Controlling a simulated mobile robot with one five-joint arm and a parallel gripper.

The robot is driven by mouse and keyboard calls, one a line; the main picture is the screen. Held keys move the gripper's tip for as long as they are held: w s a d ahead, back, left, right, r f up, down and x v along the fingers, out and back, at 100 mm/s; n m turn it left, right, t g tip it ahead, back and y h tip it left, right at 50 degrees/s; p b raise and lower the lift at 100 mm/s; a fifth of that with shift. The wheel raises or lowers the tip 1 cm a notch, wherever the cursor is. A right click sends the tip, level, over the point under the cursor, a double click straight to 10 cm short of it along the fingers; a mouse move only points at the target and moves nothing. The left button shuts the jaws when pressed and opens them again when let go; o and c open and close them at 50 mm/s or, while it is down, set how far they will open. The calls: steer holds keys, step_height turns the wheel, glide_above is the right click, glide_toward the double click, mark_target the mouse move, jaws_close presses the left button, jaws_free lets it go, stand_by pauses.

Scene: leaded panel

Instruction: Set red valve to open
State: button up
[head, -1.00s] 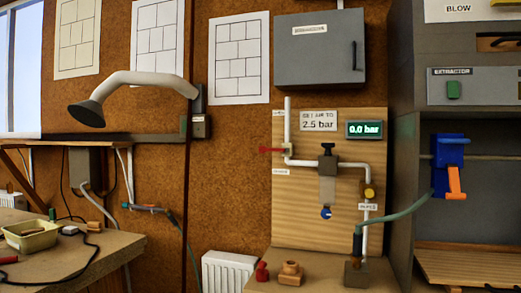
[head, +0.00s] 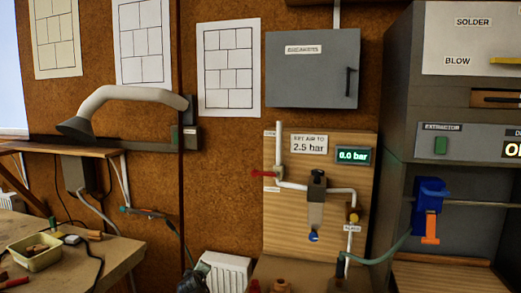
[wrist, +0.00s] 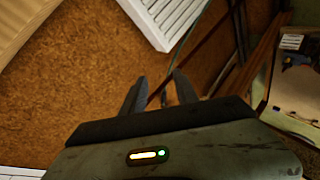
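The red valve (head: 264,174) is a thin red lever on the white pipe at the left of the wooden air panel (head: 283,238) in the head view. The lever lies sideways, pointing left, across the upright pipe. Small labels sit above and below it, too small to read. The green display (head: 353,155) shows 0.0 bar, beside a sign (head: 309,145) reading 2.5 bar. In the wrist view my gripper (wrist: 160,82) has two dark fingers apart, with nothing between them. The valve is not in the wrist view.
A white radiator (head: 228,270) stands below and left of the panel; a dark shape, perhaps my gripper, overlaps it. A grey cabinet (head: 312,70) hangs above. A blue tool (head: 430,195) with a green hose is at the right. A cluttered bench (head: 110,255) stands left.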

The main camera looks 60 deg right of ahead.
mark_target(263, 174)
steer(key=s+d+r+n+t+h+p, duration=0.1)
steer(key=s+d+r+p, duration=0.4)
steer(key=r, duration=0.6)
steer(key=s+d+r+n+t+h+p, duration=0.2)
steer(key=s+d+r+n+p, duration=0.2)
steer(key=r, duration=0.7)
steer(key=s+d+r+n+t+h+p, duration=0.2)
steer(key=s+d+r+p, duration=0.4)
steer(key=d+r, duration=0.3)
steer(key=shift+s+d+r+n, duration=0.2)
steer(key=shift+s+r, duration=0.15)
steer(key=shift+r, duration=0.45)
steer(key=shift+s+d+r+n, duration=0.1)
steer(key=shift+s+d+r, duration=0.2)
steer(key=shift+r, duration=0.45)
steer(key=p+x, duration=0.1)
steer(key=x, duration=0.6)
steer(key=shift+w+d, duration=0.15)
steer(key=shift+w, duration=0.1)
steer(key=shift+r, duration=0.15)
jaws_close()
